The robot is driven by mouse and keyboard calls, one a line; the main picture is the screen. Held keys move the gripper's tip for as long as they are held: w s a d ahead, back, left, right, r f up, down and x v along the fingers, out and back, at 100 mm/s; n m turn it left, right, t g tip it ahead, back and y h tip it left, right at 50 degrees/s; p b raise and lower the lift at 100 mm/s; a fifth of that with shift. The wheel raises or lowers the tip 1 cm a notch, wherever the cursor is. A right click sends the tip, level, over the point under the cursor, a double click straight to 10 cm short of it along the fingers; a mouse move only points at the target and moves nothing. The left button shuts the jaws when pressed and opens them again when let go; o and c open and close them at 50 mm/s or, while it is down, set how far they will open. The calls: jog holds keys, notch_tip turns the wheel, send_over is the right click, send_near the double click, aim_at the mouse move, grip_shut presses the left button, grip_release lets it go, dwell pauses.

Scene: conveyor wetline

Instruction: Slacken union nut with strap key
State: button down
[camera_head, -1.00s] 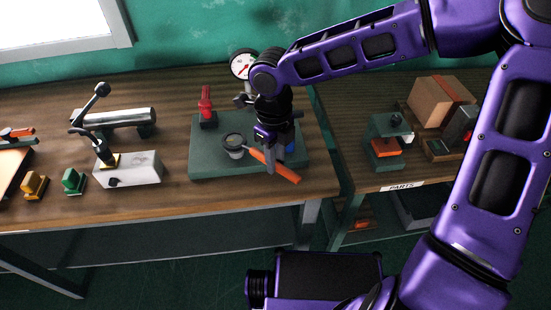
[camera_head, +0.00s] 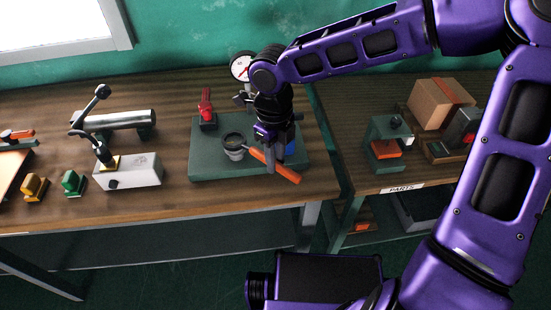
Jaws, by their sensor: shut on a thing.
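My gripper (camera_head: 276,164) points down over the dark green base plate (camera_head: 210,170) and is shut on the orange handle of the strap key (camera_head: 285,172). The handle slants down to the right, with its far end past the fingers. Its dark loop end lies toward a grey round fitting (camera_head: 234,152) with a dark ring top, which looks like the union nut. I cannot tell whether the strap touches it. A blue part (camera_head: 292,146) is partly hidden behind my gripper.
A red-handled valve (camera_head: 207,108) and a pressure gauge (camera_head: 242,67) stand behind the plate's work area. A white block with a lever (camera_head: 128,171), a metal cylinder (camera_head: 120,120) and small yellow (camera_head: 34,187) and green (camera_head: 73,182) pieces are left. A parts bench (camera_head: 403,186) stands right.

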jog(key=shift+r, duration=0.5)
dwell(0.9)
jog(key=shift+r, duration=2.5)
